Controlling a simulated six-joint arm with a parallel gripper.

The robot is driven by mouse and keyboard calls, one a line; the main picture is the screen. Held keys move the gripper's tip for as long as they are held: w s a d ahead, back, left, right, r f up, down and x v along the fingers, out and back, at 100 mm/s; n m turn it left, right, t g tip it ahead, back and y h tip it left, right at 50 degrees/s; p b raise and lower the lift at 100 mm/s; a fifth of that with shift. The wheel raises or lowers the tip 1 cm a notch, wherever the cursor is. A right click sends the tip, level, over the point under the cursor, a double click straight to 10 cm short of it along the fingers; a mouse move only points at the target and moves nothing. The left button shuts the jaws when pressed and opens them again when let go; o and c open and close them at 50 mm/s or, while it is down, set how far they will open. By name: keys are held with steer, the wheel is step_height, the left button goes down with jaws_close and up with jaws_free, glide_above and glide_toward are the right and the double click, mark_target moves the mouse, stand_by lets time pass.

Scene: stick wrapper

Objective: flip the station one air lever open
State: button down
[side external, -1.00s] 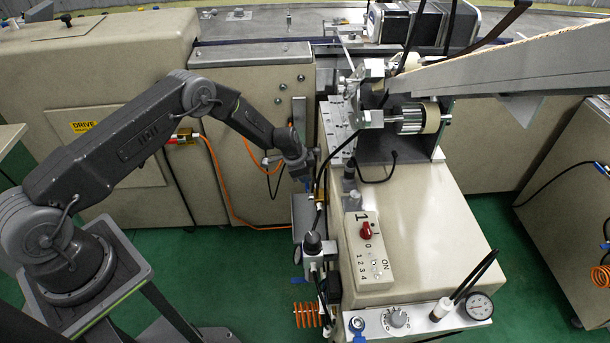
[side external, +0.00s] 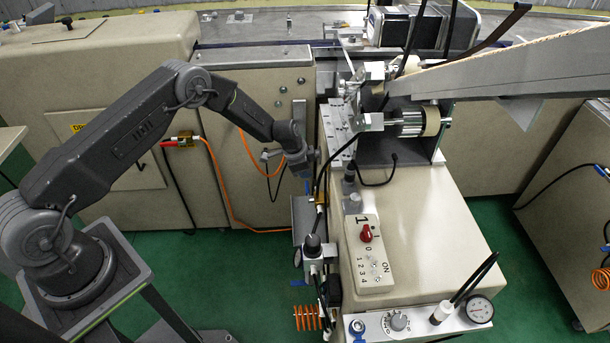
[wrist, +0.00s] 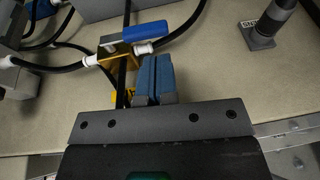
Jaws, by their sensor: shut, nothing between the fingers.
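The air valve is a brass body (wrist: 119,52) with a blue lever (wrist: 145,32), near the top of the wrist view. The lever lies roughly in line with the black hose and white fittings on either side. In the side external view a bit of brass (side external: 320,197) shows at the left edge of the station, below my gripper (side external: 308,172); the lever is hard to make out there. In the wrist view my gripper (wrist: 155,62) is shut and empty, blue pads together. Its tips appear just below the lever and right-hand fitting; I cannot tell if they touch.
A switch box (side external: 370,265) marked 1 with a red knob (side external: 366,232) sits on the station top. A regulator (side external: 313,245) and hoses stand along its left edge. Another valve (side external: 184,140) is on the left machine. Green floor (side external: 180,262) is clear between.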

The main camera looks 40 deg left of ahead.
steer(key=w+a+v, duration=0.1)
steer(key=w+v, duration=0.1)
steer(key=v, duration=1)
steer(key=s+d+r+n, duration=0.15)
steer(key=s+r, duration=0.25)
steer(key=r, duration=0.4)
steer(key=s+d+r+n+t, duration=0.1)
steer(key=s+d+r, duration=0.1)
steer(key=s+r, duration=0.4)
steer(key=s+d+r+n, duration=0.1)
steer(key=s+r, duration=0.2)
steer(key=r, duration=0.6)
steer(key=s+d+r+n, duration=0.1)
steer(key=s+r+n, duration=0.1)
steer(key=s, duration=1)
steer(key=s+d+r+n+t+y, duration=0.1)
steer(key=s+r+n, duration=0.1)
steer(key=s, duration=1)
steer(key=shift+s+r+n+t+y, duration=0.15)
steer(key=shift+r+n+t+y, duration=0.2)
steer(key=shift+n, duration=0.3)
